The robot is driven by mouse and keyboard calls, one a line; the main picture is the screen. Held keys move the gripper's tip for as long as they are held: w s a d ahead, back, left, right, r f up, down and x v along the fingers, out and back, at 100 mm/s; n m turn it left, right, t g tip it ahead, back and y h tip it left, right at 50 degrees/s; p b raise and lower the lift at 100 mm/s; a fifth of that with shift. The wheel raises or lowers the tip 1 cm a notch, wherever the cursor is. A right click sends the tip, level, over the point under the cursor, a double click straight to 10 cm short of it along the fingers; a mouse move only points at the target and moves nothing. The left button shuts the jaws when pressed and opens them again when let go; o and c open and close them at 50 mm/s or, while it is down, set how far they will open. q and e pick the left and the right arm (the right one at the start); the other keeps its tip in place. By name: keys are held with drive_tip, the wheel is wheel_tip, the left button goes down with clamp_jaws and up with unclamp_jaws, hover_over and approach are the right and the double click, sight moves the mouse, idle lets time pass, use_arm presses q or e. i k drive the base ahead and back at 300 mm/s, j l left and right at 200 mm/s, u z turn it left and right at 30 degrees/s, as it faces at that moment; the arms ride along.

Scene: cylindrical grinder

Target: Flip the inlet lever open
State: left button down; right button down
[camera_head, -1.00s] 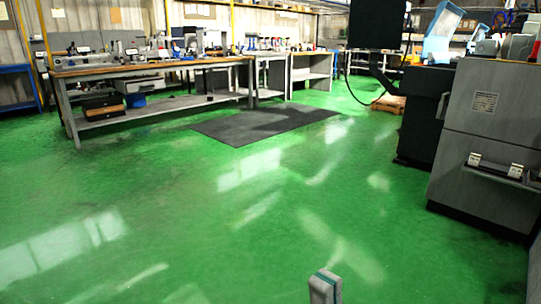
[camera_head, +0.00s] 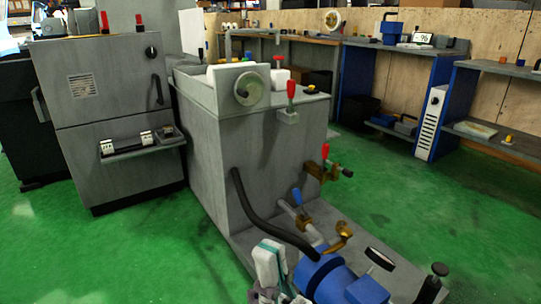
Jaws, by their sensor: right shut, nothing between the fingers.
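A grey coolant-tank-like unit (camera_head: 240,150) stands in the middle of the view. A blue lever (camera_head: 296,196) sits on a brass valve in the pipe low on its front. A red lever (camera_head: 325,152) sits on a brass valve higher on its side, and another red handle (camera_head: 291,88) stands at the top edge. No label shows which is the inlet lever. My right gripper (camera_head: 268,264) is at the bottom centre, shut and empty, in front of the unit's base and left of the blue pump. It appears apart from all the levers. My left gripper is out of view.
A blue pump (camera_head: 340,283) and a black hose (camera_head: 255,215) crowd the base plate, with a black knob (camera_head: 438,270) at its right. A grey machine cabinet (camera_head: 110,110) stands left. Green floor (camera_head: 400,190) is clear at right, before blue-framed workbenches (camera_head: 440,110).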

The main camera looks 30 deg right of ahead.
sight(296, 192)
drive_tip(key=i+z, duration=0.2)
drive_tip(key=z, duration=0.25)
drive_tip(key=i+z, duration=0.2)
drive_tip(key=z, duration=0.2)
drive_tip(key=i+z, duration=0.15)
drive_tip(key=z, duration=0.3)
drive_tip(key=i+j+z, duration=0.1)
drive_tip(key=z, duration=0.35)
drive_tip(key=i+j+z, duration=0.2)
drive_tip(key=z, duration=0.25)
drive_tip(key=i+j+z, duration=0.15)
drive_tip(key=z, duration=0.25)
drive_tip(key=i+j+z, duration=0.2)
drive_tip(key=j, duration=0.15)
drive_tip(key=k+l, duration=0.05)
drive_tip(key=k, duration=0.05)
